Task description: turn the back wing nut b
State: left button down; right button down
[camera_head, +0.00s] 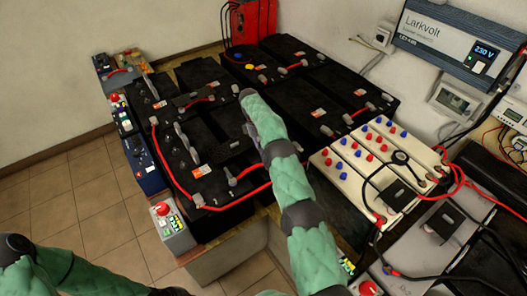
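Several black batteries stand in rows on a wooden bench, with grey terminals and red cables on top; one is the left black battery (205,75). I cannot make out which small fitting is the back wing nut b. My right arm reaches up over the middle of the black batteries, and its far end covers part of their tops. Its gripper is hidden or lost against the black, so I cannot tell whether it touches anything. My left arm shows low at the left edge, away from the batteries; its gripper is not clearly in view.
White batteries (345,170) with red and blue caps stand right of my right arm, with loose black and red cables. A red unit (250,20) stands at the back. The Larkvolt inverter (440,40) hangs on the wall. Tiled floor (85,205) is clear at left.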

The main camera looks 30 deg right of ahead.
jog(key=shift+f+m, duration=0.1)
jog(key=shift+m, duration=0.4)
jog(key=shift+y, duration=0.3)
jog(key=c, duration=1.1)
grip_release()
jog(key=shift+c, duration=0.2)
